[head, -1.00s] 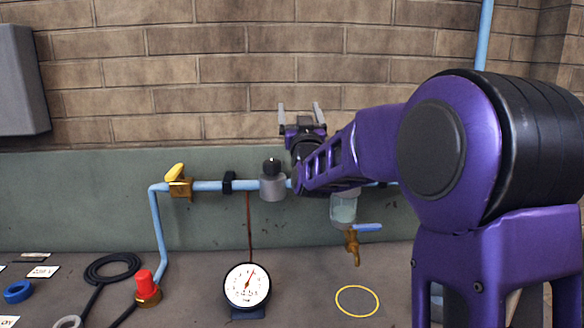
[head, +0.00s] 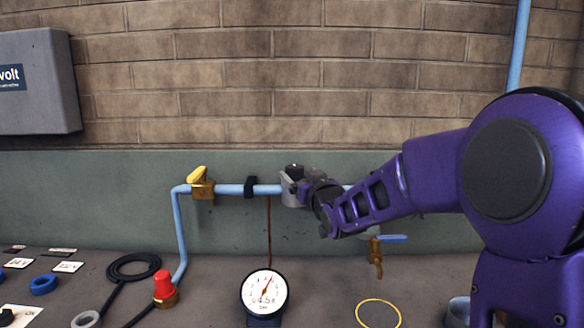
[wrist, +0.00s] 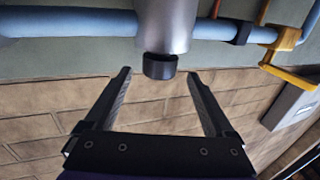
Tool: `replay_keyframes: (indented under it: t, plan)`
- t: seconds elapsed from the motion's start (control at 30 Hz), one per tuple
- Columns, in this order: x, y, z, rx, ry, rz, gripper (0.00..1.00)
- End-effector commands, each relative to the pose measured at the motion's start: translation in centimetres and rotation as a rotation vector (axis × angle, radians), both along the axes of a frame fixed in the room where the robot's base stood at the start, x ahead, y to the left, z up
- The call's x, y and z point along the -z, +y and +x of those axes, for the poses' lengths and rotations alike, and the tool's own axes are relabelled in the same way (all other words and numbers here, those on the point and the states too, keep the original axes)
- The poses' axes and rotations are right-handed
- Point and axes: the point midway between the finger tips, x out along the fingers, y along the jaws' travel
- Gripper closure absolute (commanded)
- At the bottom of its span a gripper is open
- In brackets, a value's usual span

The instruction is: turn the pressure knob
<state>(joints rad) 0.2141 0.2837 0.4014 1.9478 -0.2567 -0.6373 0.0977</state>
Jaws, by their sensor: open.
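The pressure knob (wrist: 160,66) is a short black cap on the end of a grey cylindrical regulator (wrist: 166,24) set in the blue pipe. My gripper (wrist: 158,74) is open, its fingers one on each side of the knob's line and apart from it. The wrist picture is upside down. In the head view my gripper (head: 301,176) is at the regulator body (head: 287,192) and largely hides the knob. A round white gauge (head: 264,291) stands on the bench below, its needle pointing up and slightly right.
A yellow-handled valve (head: 202,184) and a black clamp (head: 250,187) are on the pipe (head: 228,189) to the left. A brass tap (head: 375,256) with a blue lever is to the right. A red knob (head: 163,285), black hose (head: 134,267) and yellow ring (head: 378,313) are on the bench.

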Motion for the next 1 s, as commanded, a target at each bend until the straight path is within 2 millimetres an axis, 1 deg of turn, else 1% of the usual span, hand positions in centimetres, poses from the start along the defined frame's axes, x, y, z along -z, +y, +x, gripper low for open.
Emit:
replay_keyframes:
  t: [0.03,0.2,0.3,0.4,0.6,0.83,0.87,1.0]
  plan:
    - [0.0,0.5,1.1,-0.003,0.000,0.002,0.11]
    - [0.0,1.5,4.3,-0.002,0.001,0.002,0.11]
    - [0.0,1.9,5.7,-0.001,-0.001,0.000,0.11]
    - [0.0,2.3,6.7,0.000,0.000,0.001,0.11]
    - [-0.1,2.5,7.5,0.001,-0.001,-0.001,0.11]
    - [0.0,2.5,7.5,0.001,-0.001,-0.001,0.11]
    - [0.0,2.5,7.5,0.001,-0.001,-0.001,0.15]
    - [0.0,2.5,7.5,0.001,-0.001,-0.001,0.40]
